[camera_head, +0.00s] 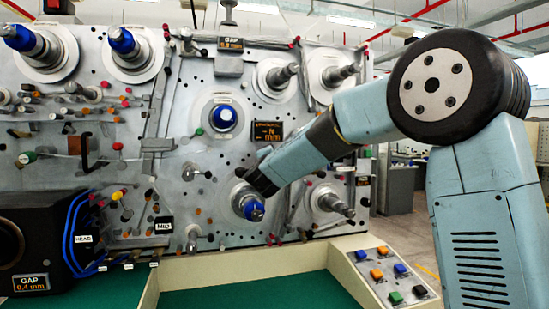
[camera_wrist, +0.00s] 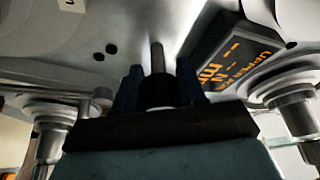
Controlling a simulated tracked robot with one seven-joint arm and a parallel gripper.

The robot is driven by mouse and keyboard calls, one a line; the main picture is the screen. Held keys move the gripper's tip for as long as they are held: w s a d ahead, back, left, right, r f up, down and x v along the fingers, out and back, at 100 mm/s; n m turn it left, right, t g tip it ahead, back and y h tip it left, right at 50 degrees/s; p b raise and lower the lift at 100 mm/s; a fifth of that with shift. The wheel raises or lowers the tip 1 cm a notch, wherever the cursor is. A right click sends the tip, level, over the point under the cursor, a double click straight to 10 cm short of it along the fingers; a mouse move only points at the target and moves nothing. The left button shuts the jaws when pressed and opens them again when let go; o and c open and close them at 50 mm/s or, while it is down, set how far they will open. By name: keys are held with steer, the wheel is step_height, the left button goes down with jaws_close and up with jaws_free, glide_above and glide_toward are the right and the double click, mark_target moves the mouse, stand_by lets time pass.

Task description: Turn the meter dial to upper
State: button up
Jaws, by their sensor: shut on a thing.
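My gripper (camera_wrist: 160,84) shows in the wrist view with its two dark blue fingers on either side of a black round knob (camera_wrist: 158,94), apparently the meter dial. The fingers are shut on it. A thin grey pin stands up behind the knob in this view. In the head view my gripper (camera_head: 262,178) reaches the grey panel just above a blue-tipped spindle (camera_head: 254,210); the knob is hidden there. A dark display with orange writing (camera_head: 268,132) sits above my gripper. It also shows in the wrist view (camera_wrist: 238,62). The dial's setting cannot be read.
Several spindles stick out of the panel (camera_head: 190,145), including a blue-capped one (camera_head: 224,117) and a bare metal one (camera_head: 333,203). A black gap box (camera_head: 35,240) with blue cables is at lower left. A button console (camera_head: 388,275) stands at lower right, beside a green surface (camera_head: 260,292).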

steer(key=shift+w+d+m, duration=0.1)
steer(key=shift+d+m, duration=0.2)
steer(key=shift+m, duration=0.1)
steer(key=o, duration=0.8)
steer(key=shift+f, duration=0.1)
steer(key=shift+c, duration=0.2)
steer(key=shift+o, duration=1)
steer(key=shift+a, duration=0.1)
